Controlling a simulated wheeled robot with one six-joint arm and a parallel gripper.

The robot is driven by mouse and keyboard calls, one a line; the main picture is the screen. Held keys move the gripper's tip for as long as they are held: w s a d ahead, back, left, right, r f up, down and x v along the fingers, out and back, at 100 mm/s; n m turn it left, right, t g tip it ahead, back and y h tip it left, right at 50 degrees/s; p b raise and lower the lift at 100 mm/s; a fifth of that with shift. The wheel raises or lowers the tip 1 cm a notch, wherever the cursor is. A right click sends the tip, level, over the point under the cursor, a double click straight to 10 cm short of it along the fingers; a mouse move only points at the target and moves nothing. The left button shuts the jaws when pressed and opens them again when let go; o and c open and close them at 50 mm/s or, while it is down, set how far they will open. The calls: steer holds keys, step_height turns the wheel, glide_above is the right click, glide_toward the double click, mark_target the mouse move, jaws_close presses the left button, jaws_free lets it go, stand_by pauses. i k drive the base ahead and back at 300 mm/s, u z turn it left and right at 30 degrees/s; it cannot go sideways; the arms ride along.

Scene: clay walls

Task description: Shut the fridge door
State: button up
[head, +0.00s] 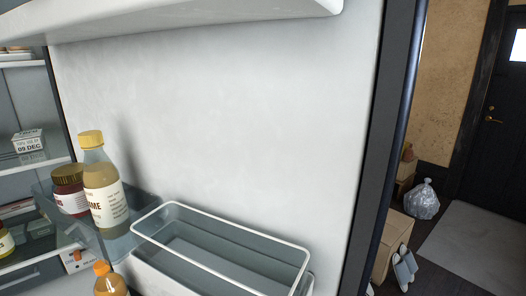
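The fridge door (235,110) stands open and fills most of the head view, with its white inner face towards me. Its dark outer edge (388,150) runs down the right of the picture. A clear door bin (222,245) sits low on it, and a white shelf (180,15) crosses the top. The fridge interior (25,105) shows at the far left, with shelves and food on them. My gripper is not in view.
A tall bottle with a yellow cap (105,190), a red jar (70,190) and an orange-capped bottle (108,280) stand at lower left. Beyond the door are a cardboard box (390,240), a plastic bag (422,202), a mat (475,245) and a dark room door (500,130).

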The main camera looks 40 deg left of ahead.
mark_target(287, 121)
steer(key=i, duration=3.9)
steer(key=u, duration=4.75)
